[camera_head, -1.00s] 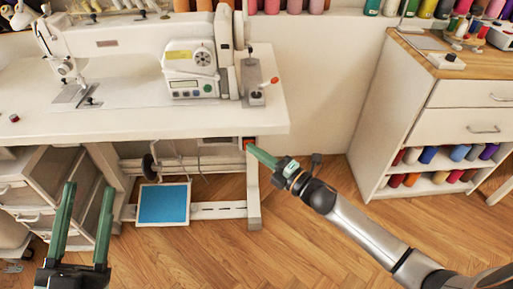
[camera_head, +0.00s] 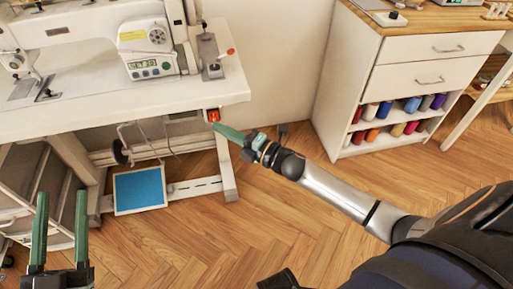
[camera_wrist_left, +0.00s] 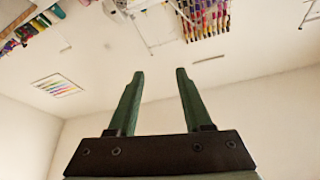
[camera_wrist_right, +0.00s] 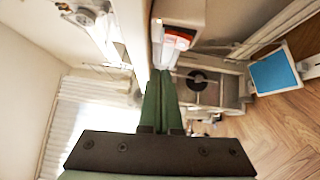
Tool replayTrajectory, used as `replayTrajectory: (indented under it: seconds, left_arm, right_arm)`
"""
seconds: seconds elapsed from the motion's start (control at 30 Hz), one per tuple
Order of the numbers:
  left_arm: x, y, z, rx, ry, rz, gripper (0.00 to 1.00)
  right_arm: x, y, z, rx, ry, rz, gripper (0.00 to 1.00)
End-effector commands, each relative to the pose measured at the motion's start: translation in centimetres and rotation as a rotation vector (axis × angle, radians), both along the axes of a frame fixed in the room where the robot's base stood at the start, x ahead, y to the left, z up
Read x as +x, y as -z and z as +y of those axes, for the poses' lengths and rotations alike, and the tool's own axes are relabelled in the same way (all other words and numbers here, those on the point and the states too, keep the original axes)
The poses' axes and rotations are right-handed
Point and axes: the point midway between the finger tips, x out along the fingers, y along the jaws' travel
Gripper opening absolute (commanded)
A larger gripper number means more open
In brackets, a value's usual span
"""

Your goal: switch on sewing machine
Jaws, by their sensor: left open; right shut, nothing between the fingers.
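The white sewing machine (camera_head: 92,40) stands on a white table, with a control panel (camera_head: 150,68) at its right end. A red switch (camera_head: 213,116) sits under the table's right front edge. It also shows in the right wrist view as a red rocker in a white housing (camera_wrist_right: 178,40). My right gripper (camera_head: 220,130) is shut and empty, its green fingertips just below the switch. In the right wrist view the fingertips (camera_wrist_right: 160,72) are close to the switch; I cannot tell whether they touch. My left gripper (camera_head: 62,193) is open and empty at the lower left.
The white table (camera_head: 120,108) has drawers on the left and a blue pedal (camera_head: 139,189) underneath. A white cabinet (camera_head: 400,85) with thread spools stands to the right. Wooden floor (camera_head: 200,240) is free in front. A small red-tipped device (camera_head: 212,62) stands on the table's right end.

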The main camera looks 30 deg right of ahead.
Motion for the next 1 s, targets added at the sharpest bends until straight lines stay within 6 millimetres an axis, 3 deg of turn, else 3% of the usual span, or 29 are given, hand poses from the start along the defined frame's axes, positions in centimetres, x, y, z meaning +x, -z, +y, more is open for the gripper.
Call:
replayTrajectory:
  seconds: [0.3,0.5,1.0]
  left_arm:
    - [1.5,6.3,0.5,0.000,-0.041,0.274,0.50]
    - [1.6,8.8,0.7,-0.001,-0.054,0.379,0.50]
    - [1.5,10.0,0.7,0.000,-0.059,0.423,0.50]
  right_arm:
    - [-5.6,-0.7,-3.1,0.000,-0.001,0.004,0.00]
    - [-7.8,-0.9,-4.3,0.000,-0.001,0.001,0.00]
    - [-8.7,-1.0,-4.8,0.000,-0.002,0.000,0.00]
